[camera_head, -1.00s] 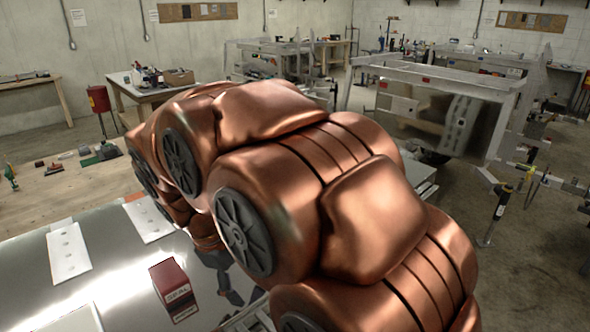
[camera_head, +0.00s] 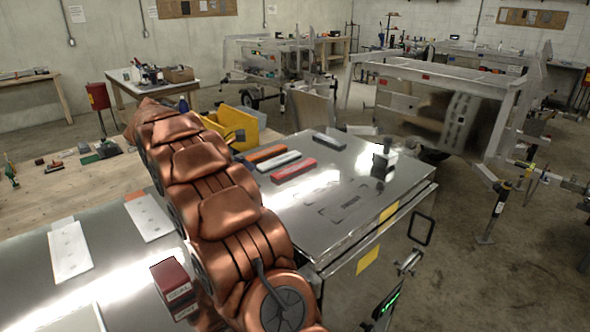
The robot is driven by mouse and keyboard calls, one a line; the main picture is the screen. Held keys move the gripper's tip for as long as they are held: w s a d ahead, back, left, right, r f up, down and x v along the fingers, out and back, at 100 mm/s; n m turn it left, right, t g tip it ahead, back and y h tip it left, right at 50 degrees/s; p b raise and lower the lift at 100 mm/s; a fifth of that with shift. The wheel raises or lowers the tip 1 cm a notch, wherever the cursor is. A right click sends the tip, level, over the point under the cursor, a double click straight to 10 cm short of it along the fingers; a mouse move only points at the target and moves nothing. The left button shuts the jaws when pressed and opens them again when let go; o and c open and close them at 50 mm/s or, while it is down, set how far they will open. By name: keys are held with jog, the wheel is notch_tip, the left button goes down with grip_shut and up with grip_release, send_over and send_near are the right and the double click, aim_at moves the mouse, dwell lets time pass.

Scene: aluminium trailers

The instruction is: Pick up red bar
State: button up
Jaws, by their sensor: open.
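The red bar (camera_head: 293,170) lies flat on the shiny metal table (camera_head: 345,215), right of my copper-coloured arm. A white bar (camera_head: 279,162) and an orange bar (camera_head: 266,153) lie behind it, roughly parallel and slightly apart. My arm rises from the bottom middle and leans up and left. My gripper does not show; the arm's far end seems to hide it. The red bar is fully visible, with nothing on it.
A dark bar (camera_head: 330,140) lies farther back. A small grey-and-black object (camera_head: 383,161) stands to the right. A yellow bin (camera_head: 235,125) is behind the arm. A red box (camera_head: 172,284) and white plates (camera_head: 70,251) are at left. The table's front middle is clear.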

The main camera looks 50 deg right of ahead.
aim_at(295, 168)
jog(key=w+d+f+h, duration=0.1)
jog(key=w+d, duration=0.1)
jog(key=d, duration=0.1)
jog(key=w+d+n+g, duration=0.1)
jog(key=w+d, duration=0.1)
jog(key=d, duration=0.2)
jog(key=w+d+f+n+g+h, duration=0.1)
jog(key=w+d, duration=0.1)
jog(key=d, duration=0.2)
jog(key=shift+f+h+p, duration=0.3)
jog(key=shift+f, duration=0.05)
jog(key=shift+d+f+n+g, duration=0.15)
jog(key=shift+d+n+g, duration=0.15)
jog(key=shift+d, duration=0.15)
jog(key=shift+x, duration=3.9)
jog(key=shift+d, duration=0.15)
jog(key=shift+c, duration=1.4)
jog(key=c, duration=0.9)
jog(key=shift+r, duration=1.8)
jog(key=shift+s+b, duration=0.1)
jog(key=shift+b, duration=0.4)
jog(key=shift+s+b, duration=0.2)
jog(key=shift+b, duration=0.45)
